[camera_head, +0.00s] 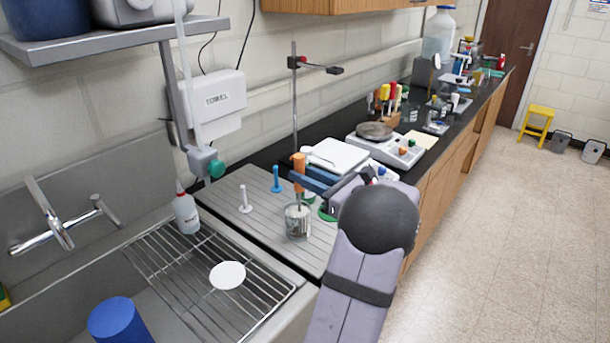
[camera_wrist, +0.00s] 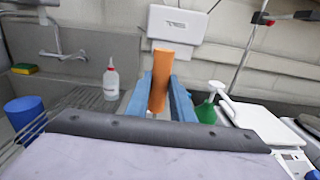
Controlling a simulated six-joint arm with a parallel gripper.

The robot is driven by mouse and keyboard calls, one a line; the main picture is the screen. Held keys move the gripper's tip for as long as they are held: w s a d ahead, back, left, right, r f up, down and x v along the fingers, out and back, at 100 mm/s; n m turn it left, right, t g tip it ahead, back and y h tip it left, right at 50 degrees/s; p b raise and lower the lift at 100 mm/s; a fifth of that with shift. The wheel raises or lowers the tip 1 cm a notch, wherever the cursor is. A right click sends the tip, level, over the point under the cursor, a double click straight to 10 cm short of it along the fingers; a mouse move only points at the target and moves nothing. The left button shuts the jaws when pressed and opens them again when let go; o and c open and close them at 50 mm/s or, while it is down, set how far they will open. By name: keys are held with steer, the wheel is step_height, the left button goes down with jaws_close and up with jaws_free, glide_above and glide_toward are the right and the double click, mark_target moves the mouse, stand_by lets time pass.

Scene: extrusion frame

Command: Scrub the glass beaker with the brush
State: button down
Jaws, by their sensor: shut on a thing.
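The glass beaker (camera_head: 298,228) stands on the grey ribbed drainboard in the head view. The brush's orange handle (camera_head: 298,163) rises above it, and its lower end appears to be inside the beaker. My gripper (camera_head: 309,182) is shut on the orange handle, above the beaker's rim. In the wrist view the orange handle (camera_wrist: 160,78) stands slightly tilted between the two blue fingers of my gripper (camera_wrist: 160,98). The beaker and the brush head are hidden there behind my gripper body.
White and blue pegs (camera_head: 245,200) stand on the drainboard (camera_head: 262,232) left of the beaker. A green spray bottle (camera_wrist: 209,105) and balance (camera_head: 338,156) are close by.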

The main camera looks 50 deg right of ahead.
step_height(320, 180, up, 4)
steer(key=p, duration=0.2)
steer(key=shift+p, duration=0.4)
steer(key=shift+w+d, duration=0.15)
steer(key=shift+d, duration=0.05)
steer(key=shift+w+d, duration=0.1)
steer(key=shift+d, duration=0.15)
steer(key=shift+f+b, duration=1.4)
steer(key=shift+f, duration=0.7)
step_height(320, 180, up, 4)
steer(key=p, duration=0.3)
steer(key=shift+r, duration=0.1)
steer(key=shift+w, duration=0.15)
